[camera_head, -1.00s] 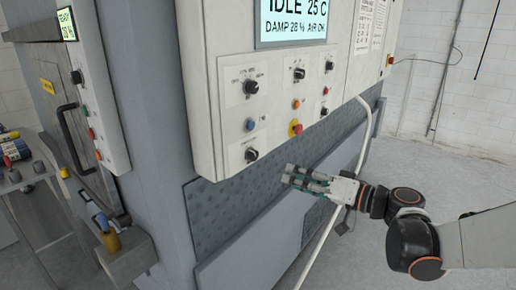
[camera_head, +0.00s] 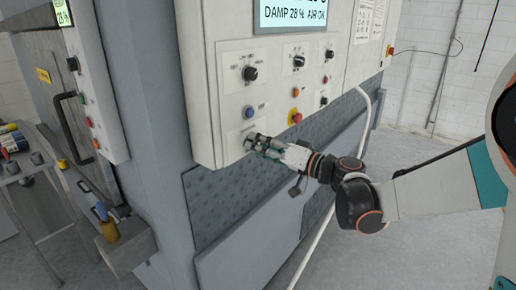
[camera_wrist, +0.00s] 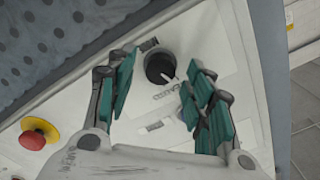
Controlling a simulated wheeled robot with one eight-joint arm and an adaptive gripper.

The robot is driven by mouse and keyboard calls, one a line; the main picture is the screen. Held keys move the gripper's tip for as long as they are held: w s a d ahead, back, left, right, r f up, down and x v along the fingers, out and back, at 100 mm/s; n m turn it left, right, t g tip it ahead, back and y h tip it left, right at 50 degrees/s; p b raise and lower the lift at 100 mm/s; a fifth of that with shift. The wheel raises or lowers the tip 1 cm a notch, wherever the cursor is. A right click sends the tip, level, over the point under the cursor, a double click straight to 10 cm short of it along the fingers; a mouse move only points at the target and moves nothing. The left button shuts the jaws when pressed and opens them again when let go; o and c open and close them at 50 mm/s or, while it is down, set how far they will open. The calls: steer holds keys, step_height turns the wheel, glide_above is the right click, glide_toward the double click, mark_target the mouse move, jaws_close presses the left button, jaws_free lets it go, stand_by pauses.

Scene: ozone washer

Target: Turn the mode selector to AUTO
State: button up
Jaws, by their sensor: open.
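A black rotary knob (camera_wrist: 160,67) with a white pointer line sits on a white label plate, seen between my fingers in the wrist view. The small print around it is too blurred to read, so I cannot tell which label is AUTO. My gripper (camera_wrist: 160,85) is open, its green-padded fingers spread to the left and right of the knob, with nothing held. In the head view my gripper (camera_head: 254,145) is at the lower left knob of the white control panel (camera_head: 212,130) and hides that knob. Whether the fingers touch it cannot be told.
Other knobs (camera_head: 250,73) sit higher on the panel, with a blue button (camera_head: 249,112) just above the gripper. A red emergency stop (camera_head: 295,117) is to the right; it also shows in the wrist view (camera_wrist: 38,133). A white pipe (camera_head: 362,120) runs down past the panel's right side.

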steer(key=shift+w+a, duration=0.4)
steer(key=shift+a, duration=0.15)
steer(key=c, duration=1.1)
steer(key=shift+m, duration=3.9)
